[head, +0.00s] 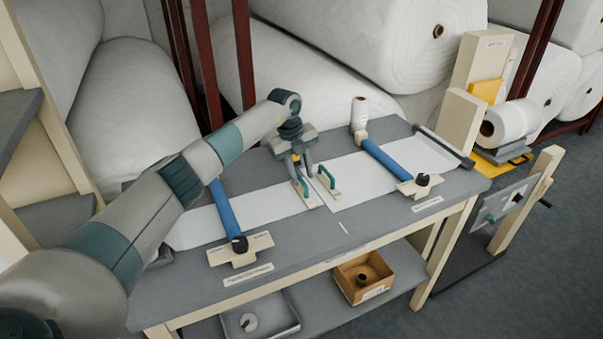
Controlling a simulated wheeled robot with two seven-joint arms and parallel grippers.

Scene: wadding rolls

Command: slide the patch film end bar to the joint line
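Two small pale bars with green handles stand close together mid-table: a left bar (308,198) and a right bar (329,192). I cannot tell which is the patch film's end bar. White film lies on both sides, a left sheet (268,205) and a right sheet (355,183). Between the bars a thin line, apparently the joint line (343,227), runs toward the front edge. My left gripper (302,173) points down just above the left bar's handle. Whether its fingers are apart or touch the handle is unclear. My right gripper is not visible.
Blue clamp bars with black knobs cross the film at left (222,207) and right (385,160). A small white roll (360,113) stands upright at the back of the grey table (300,250). A cardboard box (378,262) and grey tray (275,325) sit on the shelf below.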

